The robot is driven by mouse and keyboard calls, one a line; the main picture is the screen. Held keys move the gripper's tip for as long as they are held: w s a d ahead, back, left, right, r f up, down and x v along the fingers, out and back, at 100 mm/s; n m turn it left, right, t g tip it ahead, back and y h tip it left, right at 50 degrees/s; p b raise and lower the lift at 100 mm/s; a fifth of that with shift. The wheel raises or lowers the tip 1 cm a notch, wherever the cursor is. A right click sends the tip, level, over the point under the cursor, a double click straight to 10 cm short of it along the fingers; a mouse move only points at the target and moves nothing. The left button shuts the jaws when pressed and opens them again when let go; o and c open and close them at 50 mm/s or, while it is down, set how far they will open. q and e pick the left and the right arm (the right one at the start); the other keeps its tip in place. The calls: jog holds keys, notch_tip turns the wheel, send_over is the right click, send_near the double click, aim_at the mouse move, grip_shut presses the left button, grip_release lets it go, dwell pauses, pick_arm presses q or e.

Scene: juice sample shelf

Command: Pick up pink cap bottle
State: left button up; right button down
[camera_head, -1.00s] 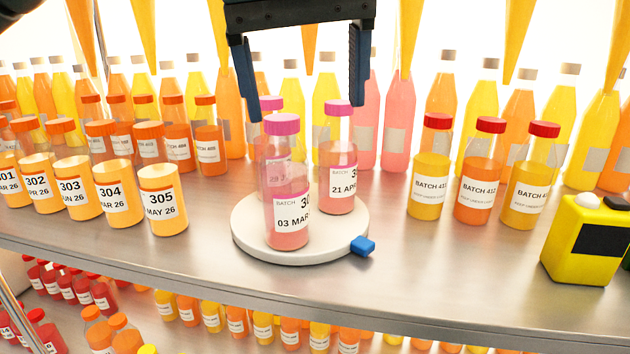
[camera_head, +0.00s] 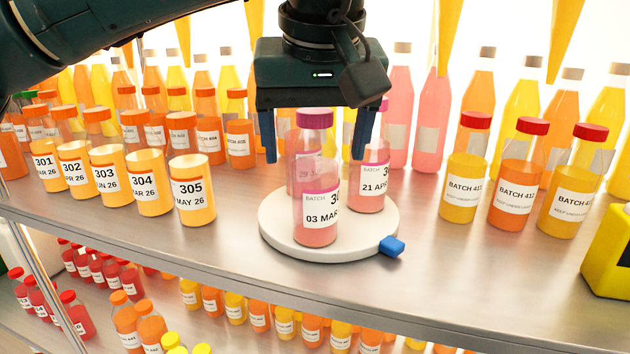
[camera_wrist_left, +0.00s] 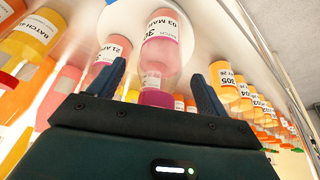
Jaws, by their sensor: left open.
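A front pink cap bottle (camera_head: 318,208), labelled 03 MAR, stands upright on a round white turntable (camera_head: 275,230). A second pink cap bottle (camera_head: 371,182), labelled 21 APR, stands behind it to the right. A third (camera_head: 291,165) is behind to the left, mostly hidden. My left gripper (camera_head: 316,159) is open above the turntable, its blue fingers to either side of the front bottle's cap in the picture. In the left wrist view the front bottle (camera_wrist_left: 163,52) lies between the two fingers (camera_wrist_left: 160,94); the 21 APR bottle (camera_wrist_left: 112,48) is by the left finger.
Numbered orange jars (camera_head: 192,190) stand left of the turntable. Red-capped bottles (camera_head: 516,175) stand to the right. A blue tab (camera_head: 391,246) sticks out from the turntable rim. A yellow box (camera_head: 608,250) is at the far right. Tall bottles line the back.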

pick_arm(q)
jog(key=shift+w+a+f, duration=0.1)
jog(key=shift+w+f, duration=0.2)
jog(key=shift+f, duration=0.35)
jog(key=shift+w+f, duration=0.15)
jog(key=shift+f, duration=0.3)
jog(key=c, duration=1.2)
pick_arm(e)
jog(key=shift+w+d, duration=0.15)
pick_arm(q)
jog(key=shift+r, duration=0.1)
jog(key=shift+c, duration=0.2)
